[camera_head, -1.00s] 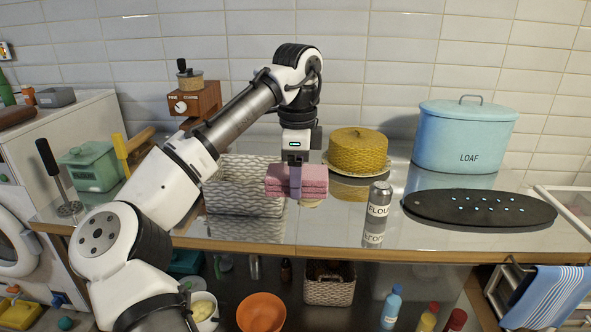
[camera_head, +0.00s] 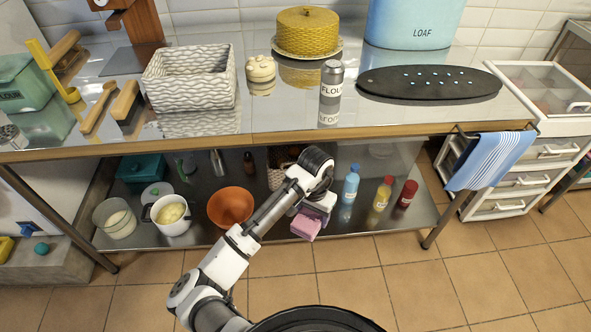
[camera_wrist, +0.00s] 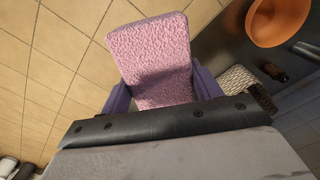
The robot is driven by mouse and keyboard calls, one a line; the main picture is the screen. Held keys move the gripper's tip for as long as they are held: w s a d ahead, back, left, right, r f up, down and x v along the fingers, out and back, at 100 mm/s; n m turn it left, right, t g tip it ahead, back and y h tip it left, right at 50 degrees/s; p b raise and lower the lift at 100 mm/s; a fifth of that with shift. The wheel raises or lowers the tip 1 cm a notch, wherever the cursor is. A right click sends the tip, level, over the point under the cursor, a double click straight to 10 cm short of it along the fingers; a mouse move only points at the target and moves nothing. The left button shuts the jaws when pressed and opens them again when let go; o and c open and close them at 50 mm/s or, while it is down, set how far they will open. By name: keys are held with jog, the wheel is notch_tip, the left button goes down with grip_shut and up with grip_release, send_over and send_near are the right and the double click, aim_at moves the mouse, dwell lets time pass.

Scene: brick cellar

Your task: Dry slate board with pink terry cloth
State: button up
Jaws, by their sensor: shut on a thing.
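The slate board (camera_head: 428,86) is a dark oval lying on the steel table top at the right, with several light blue water drops on it. My gripper (camera_head: 312,219) is low in front of the table, below and to the left of the board. It is shut on the pink terry cloth (camera_head: 304,228), a folded pad. The wrist view shows the cloth (camera_wrist: 152,55) between the two purple fingers, with floor tiles behind it. The cloth is well apart from the board.
A white woven basket (camera_head: 190,80) is further left. A striped towel (camera_head: 490,160) hangs at the front right. The lower shelf holds an orange bowl (camera_head: 230,206) and bottles.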

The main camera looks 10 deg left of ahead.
jog(key=d+f+n, duration=0.1)
jog(key=d+f, duration=0.1)
jog(key=f, duration=0.5)
jog(key=d+f+n, duration=0.2)
jog(key=d+f, duration=0.1)
jog(key=f, duration=0.5)
jog(key=shift+s+d+n, duration=0.15)
jog(key=shift+s+n, duration=0.15)
jog(key=shift+s, duration=0.05)
jog(key=shift+s+f, duration=0.1)
jog(key=shift+s, duration=0.1)
jog(key=shift+d, duration=0.1)
